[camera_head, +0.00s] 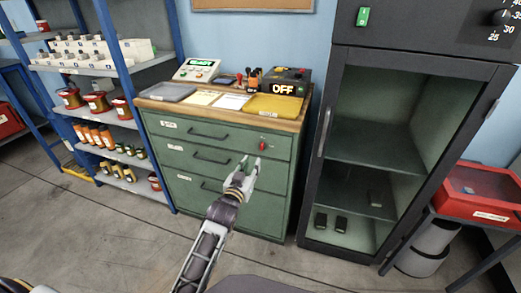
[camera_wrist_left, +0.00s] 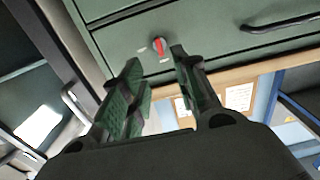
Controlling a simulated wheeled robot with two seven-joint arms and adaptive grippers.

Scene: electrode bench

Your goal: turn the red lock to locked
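The red lock (camera_head: 262,146) is a small red knob on the right side of the green cabinet's (camera_head: 232,133) top drawer front. In the left wrist view the red lock (camera_wrist_left: 159,45) shows on a pale round base, its red bar near upright in that picture, with small pale marks beside it. My left gripper (camera_head: 248,163) is in front of the drawers, a little below and left of the lock. In the left wrist view my left gripper (camera_wrist_left: 156,62) has its fingers apart, with the lock beyond the gap and nothing between them. My right gripper is not in view.
A dark cabinet (camera_head: 313,180) with a glass-like front stands close on the right. A shelf rack (camera_head: 160,60) with jars and bottles stands on the left. The cabinet top holds a yellow tray (camera_head: 274,106) and a box reading OFF (camera_head: 287,84). The floor in front is clear.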

